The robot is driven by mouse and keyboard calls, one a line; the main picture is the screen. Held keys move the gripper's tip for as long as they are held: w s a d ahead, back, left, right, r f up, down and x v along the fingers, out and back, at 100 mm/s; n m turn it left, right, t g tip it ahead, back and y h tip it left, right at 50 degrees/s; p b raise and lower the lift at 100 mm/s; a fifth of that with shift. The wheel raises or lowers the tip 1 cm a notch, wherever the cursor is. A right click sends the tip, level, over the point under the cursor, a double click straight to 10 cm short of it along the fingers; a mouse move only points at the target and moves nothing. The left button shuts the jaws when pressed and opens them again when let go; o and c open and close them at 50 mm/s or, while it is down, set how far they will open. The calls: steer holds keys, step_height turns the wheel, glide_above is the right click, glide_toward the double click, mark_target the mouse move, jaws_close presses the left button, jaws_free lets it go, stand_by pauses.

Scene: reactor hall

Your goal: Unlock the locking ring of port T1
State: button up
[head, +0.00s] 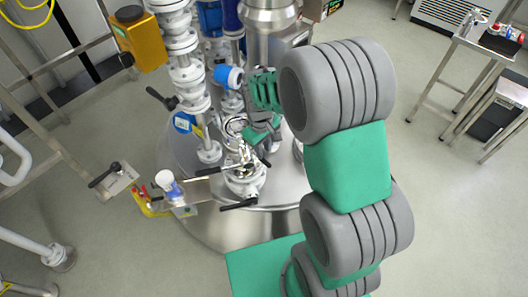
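The reactor lid (290,190) is a round, shiny steel top with several ports. A port with a white flange (245,183) stands near its front edge, with metal fittings (242,160) on top and black handles (238,204) sticking out at its sides. It may be port T1, but no label is readable and I cannot make out the locking ring's position. My green and grey arm reaches in from the lower right. My gripper (259,133) is just above and behind this port's fittings. It is small and partly hidden, so its fingers do not show clearly.
White flanged piping (188,75) rises behind left, beside a yellow-orange box (139,40). A blue-capped part (228,77) stands close to my gripper. A small side bracket holds a white cup-like item (169,186). Metal carts (480,60) stand at the right; the floor between is clear.

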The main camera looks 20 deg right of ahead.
mark_target(264, 160)
step_height(264, 160, down, 6)
steer(key=shift+d+r, duration=0.15)
steer(key=shift+r, duration=0.1)
jaws_close()
stand_by(1.3)
